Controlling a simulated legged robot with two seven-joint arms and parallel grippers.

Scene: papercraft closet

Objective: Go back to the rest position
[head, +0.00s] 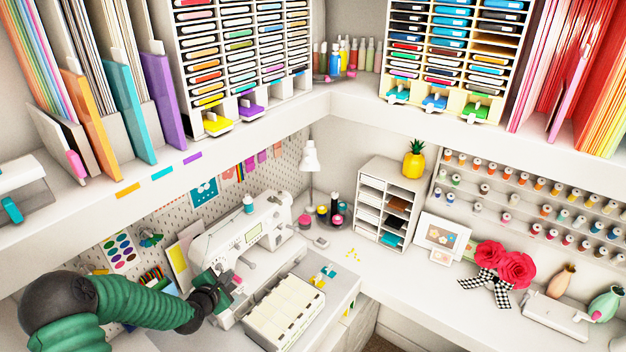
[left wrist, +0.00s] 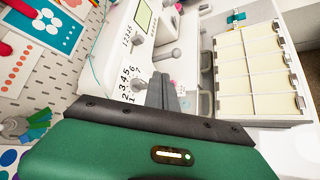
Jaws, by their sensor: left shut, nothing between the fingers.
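My left arm comes in from the left, a green ribbed sleeve with a dark wrist. My left gripper (head: 231,284) is in front of the white sewing machine (head: 241,233), left of the cream divided box (head: 285,314). In the left wrist view, the grey fingers (left wrist: 168,90) are together with nothing between them. The sewing machine (left wrist: 122,48) with its dials is behind the fingers there, and the box (left wrist: 259,66) is to the right. I cannot tell whether the fingers touch the machine. My right gripper is not in view.
An upper shelf (head: 335,104) with folders and drawer racks overhangs the desk. A pegboard (head: 170,222) lines the left wall. A small white cubby unit (head: 381,176), a framed picture (head: 440,240) and red flowers (head: 505,263) stand on the right. The desk right of the box is mostly clear.

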